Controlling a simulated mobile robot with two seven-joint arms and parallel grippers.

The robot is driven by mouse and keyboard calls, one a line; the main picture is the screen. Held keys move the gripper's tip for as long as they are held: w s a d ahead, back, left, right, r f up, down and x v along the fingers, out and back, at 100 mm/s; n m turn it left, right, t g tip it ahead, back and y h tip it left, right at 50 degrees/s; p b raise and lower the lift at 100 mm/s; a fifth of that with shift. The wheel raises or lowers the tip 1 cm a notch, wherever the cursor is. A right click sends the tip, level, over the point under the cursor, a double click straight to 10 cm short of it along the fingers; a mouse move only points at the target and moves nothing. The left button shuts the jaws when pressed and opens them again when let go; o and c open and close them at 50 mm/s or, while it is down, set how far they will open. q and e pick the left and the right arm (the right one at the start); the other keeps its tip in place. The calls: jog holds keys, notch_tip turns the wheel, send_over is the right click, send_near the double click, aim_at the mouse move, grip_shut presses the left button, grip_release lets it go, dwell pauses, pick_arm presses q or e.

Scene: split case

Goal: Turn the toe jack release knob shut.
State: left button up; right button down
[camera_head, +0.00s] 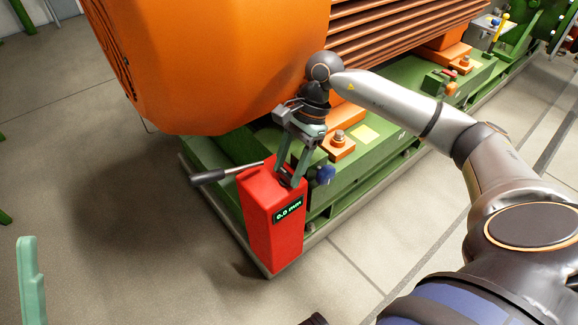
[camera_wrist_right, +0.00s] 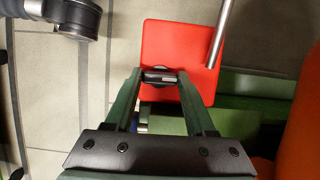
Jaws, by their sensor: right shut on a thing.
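The toe jack (camera_head: 265,238) is a red upright box with a display that reads about 0.0 mm. It stands against the green machine base; its red top also shows in the right wrist view (camera_wrist_right: 180,42). My right gripper (camera_head: 290,180) reaches down onto the jack's top. In the right wrist view its fingers (camera_wrist_right: 158,77) are closed on a small dark knob (camera_wrist_right: 158,75) with a paler bar across it, mostly hidden by the fingertips. One finger of my left gripper (camera_head: 31,280) shows at the lower left.
The jack's lever (camera_head: 210,177), with a dark grip, sticks out to the left. A large orange motor (camera_head: 215,65) overhangs the back, above the green base (camera_head: 375,150). An orange foot with a bolt (camera_head: 338,142) is close right of my right gripper.

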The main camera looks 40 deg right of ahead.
jog(key=shift+c, duration=1.2)
grip_release()
pick_arm(q)
jog(key=shift+m, duration=0.3)
jog(key=r+p, duration=0.4)
jog(key=shift+a+r, duration=0.1)
jog(key=shift+a, duration=0.2)
pick_arm(e)
jog(key=v, duration=1.2)
jog(key=shift+r, duration=0.25)
pick_arm(q)
jog(key=shift+d, duration=0.1)
